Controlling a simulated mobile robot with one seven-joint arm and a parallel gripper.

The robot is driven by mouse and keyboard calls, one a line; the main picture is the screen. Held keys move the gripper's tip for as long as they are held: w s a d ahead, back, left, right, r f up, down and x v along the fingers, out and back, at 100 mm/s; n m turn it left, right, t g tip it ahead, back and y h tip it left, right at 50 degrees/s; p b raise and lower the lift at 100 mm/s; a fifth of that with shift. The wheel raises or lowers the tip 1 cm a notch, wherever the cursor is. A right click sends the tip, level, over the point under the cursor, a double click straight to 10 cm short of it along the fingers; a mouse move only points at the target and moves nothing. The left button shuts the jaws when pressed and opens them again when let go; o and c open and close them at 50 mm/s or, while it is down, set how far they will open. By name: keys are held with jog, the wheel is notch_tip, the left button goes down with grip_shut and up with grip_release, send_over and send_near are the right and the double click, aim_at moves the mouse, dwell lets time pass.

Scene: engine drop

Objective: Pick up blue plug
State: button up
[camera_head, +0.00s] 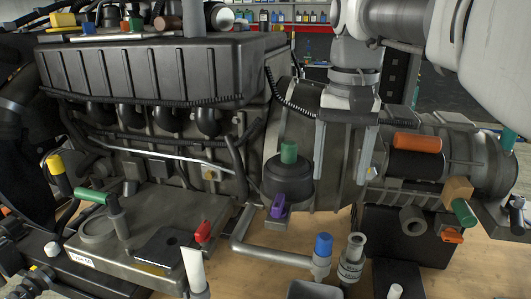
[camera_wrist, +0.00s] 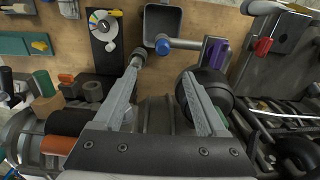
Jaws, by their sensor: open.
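The blue plug (camera_head: 323,243) sits upright in a grey fitting at the end of a bent metal pipe, in front of the engine. In the wrist view the blue plug (camera_wrist: 163,44) shows beyond the fingertips, roughly between their lines. My gripper (camera_head: 341,180) points down above and behind the plug, apart from it. Its fingers are spread with nothing between them. In the wrist view my gripper (camera_wrist: 163,72) is also open and empty.
A black cylinder with a green cap (camera_head: 288,152) and a purple clip (camera_head: 278,206) stand left of my gripper. A grey fitting (camera_head: 352,258) stands right of the plug. An orange cylinder (camera_head: 417,142) lies further right. An open grey box (camera_head: 315,290) is in front.

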jog(key=b, duration=0.1)
send_near(326, 236)
jog(key=f, duration=0.5)
jog(key=shift+s+d+f, duration=0.15)
jog(key=shift+d+f, duration=0.05)
jog(key=shift+w+a+f, duration=0.1)
jog(key=shift+a+f, duration=0.05)
jog(key=shift+f, duration=1.2)
jog(key=shift+w+a+f, duration=0.1)
jog(key=shift+w+f, duration=0.05)
jog(key=shift+f, duration=1.2)
grip_shut()
